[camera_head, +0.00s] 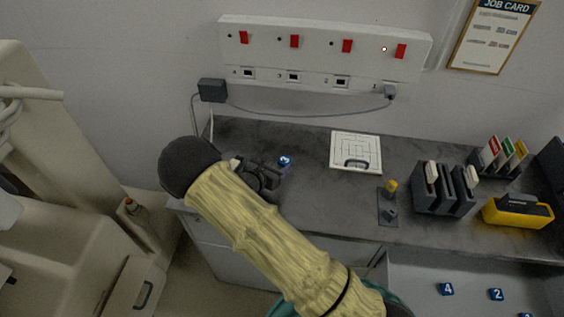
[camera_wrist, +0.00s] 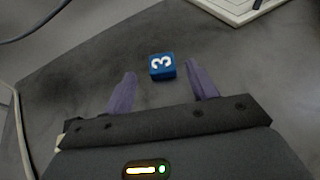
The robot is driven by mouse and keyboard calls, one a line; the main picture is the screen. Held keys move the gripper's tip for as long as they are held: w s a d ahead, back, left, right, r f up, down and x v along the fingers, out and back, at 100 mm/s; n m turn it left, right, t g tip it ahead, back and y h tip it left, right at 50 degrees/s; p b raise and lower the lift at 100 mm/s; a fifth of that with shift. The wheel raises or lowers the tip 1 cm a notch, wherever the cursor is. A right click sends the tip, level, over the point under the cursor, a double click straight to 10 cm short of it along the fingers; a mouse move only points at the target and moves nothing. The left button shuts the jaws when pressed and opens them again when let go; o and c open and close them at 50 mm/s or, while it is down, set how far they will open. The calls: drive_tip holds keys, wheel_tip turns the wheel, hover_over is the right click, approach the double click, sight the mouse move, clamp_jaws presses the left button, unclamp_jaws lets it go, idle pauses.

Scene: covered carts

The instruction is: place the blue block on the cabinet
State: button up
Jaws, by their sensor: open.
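A blue block (camera_head: 285,161) marked with a white 3 sits on the dark top of the grey cabinet (camera_head: 300,205), towards its left end. It also shows in the wrist view (camera_wrist: 162,66). My gripper (camera_wrist: 161,75) is open, with one purple finger on each side of the line to the block. The block is at the fingertips, between them or just beyond, with visible gaps on both sides. In the head view my gripper (camera_head: 276,172) is low over the cabinet top, and my arm hides part of the cabinet's front.
A white maze-like panel (camera_head: 356,153) lies right of the block. Dark file holders (camera_head: 444,190) and a yellow bin (camera_head: 517,213) stand farther right. More blue blocks, including 4 (camera_head: 446,289) and 2 (camera_head: 496,294), lie on a lower grey surface. A cable hangs behind.

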drive_tip(key=v, duration=0.6)
drive_tip(key=shift+s+a+b, duration=0.2)
drive_tip(key=shift+b, duration=0.15)
drive_tip(key=shift+d, duration=0.2)
drive_tip(key=shift+s+a, duration=0.15)
drive_tip(key=shift+a, duration=0.05)
drive_tip(key=shift+d, duration=0.1)
